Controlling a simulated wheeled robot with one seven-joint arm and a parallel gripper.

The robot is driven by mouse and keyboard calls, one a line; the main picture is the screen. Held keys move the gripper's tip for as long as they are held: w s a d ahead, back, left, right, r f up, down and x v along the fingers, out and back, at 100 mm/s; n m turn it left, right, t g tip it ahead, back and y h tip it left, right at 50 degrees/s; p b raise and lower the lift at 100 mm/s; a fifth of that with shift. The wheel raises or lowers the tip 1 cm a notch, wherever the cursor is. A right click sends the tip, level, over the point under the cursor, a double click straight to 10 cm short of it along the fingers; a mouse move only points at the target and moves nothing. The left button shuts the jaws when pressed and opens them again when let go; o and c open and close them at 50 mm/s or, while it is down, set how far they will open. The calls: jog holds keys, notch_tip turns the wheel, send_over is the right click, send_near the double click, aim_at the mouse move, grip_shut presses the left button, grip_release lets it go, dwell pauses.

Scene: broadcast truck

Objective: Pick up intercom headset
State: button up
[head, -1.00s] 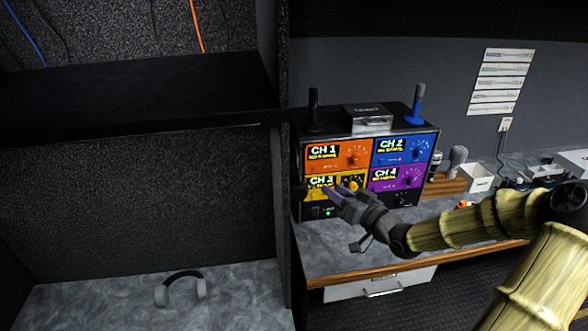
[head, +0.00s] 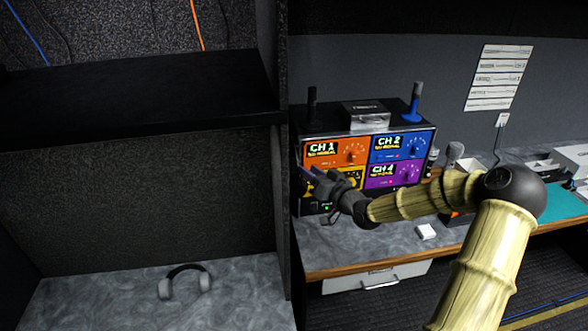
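The intercom headset (head: 186,281), with a dark band and light grey ear cups, lies on the grey speckled surface of the left alcove. My gripper (head: 308,177) is in front of the coloured channel unit, to the right of the alcove's divider and above and right of the headset, well apart from it. Its fingers point left. They are small and dark here, and I cannot make out whether they are apart or closed. The headset is fully in view.
A dark divider (head: 283,200) stands between the alcove and the right counter (head: 350,245). A dark shelf (head: 130,98) spans above the headset.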

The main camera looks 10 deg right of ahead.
aim_at(297, 158)
jog(key=shift+x, duration=1.25)
jog(key=shift+r+p, duration=0.1)
jog(key=shift+p, duration=0.35)
jog(key=p+x, duration=0.1)
jog(key=x, duration=0.1)
jog(key=p+x, duration=0.1)
jog(key=p, duration=0.1)
jog(key=shift+w+a+r, duration=0.1)
jog(key=shift+w+r, duration=0.1)
jog(key=shift+w, duration=0.2)
jog(key=shift+w+a+f, duration=0.2)
jog(key=shift+w, duration=0.15)
jog(key=shift+w, duration=0.1)
grip_shut()
